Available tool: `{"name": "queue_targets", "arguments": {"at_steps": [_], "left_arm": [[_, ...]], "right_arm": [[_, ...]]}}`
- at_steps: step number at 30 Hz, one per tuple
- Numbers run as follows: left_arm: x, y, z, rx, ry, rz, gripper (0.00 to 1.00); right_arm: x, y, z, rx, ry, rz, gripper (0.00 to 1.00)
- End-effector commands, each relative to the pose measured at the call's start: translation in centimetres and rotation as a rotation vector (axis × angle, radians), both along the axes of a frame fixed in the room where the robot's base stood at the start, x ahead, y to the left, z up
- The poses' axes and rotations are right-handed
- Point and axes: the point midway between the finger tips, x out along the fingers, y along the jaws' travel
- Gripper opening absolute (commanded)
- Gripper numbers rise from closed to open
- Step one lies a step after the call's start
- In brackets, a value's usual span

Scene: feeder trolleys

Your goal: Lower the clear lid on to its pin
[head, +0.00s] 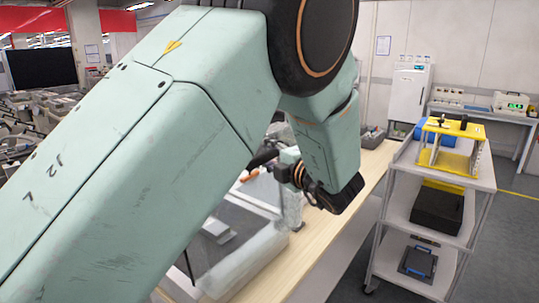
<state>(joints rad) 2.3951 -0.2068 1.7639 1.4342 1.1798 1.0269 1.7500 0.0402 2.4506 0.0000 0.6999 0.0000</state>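A clear, greyish panel, which looks like the lid, shows in part in the head view (205,243) at the wooden-topped bench (285,272), below my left arm. It looks tilted. A pale, frosted see-through part (250,255) is beside it. My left arm crosses most of the picture and hides the panel's left and upper parts. The dark end of my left gripper (262,157) shows small, partly behind the arm and above the panel. I cannot tell whether it touches the panel or how its fingers stand. The pin is not visible. My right gripper is not in view.
A grey trolley (402,210) stands right of the bench, with a yellow frame (455,145) and a blue item (420,130) on top and dark boxes below. A white cabinet (407,95) and a side table (500,114) stand behind. Grey floor is clear at right.

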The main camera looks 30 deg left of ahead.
Motion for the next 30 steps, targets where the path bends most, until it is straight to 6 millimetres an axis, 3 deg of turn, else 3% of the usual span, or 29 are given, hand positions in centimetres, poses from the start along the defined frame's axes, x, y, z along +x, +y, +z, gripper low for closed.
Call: {"name": "queue_targets", "arguments": {"at_steps": [13,30], "left_arm": [[-0.05,0.16,-0.12,-0.001,0.002,0.002,0.00],[0.11,0.31,-0.04,-0.005,0.003,-0.001,0.00]], "right_arm": [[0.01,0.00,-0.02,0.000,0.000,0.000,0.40],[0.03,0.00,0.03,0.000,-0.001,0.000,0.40]]}}
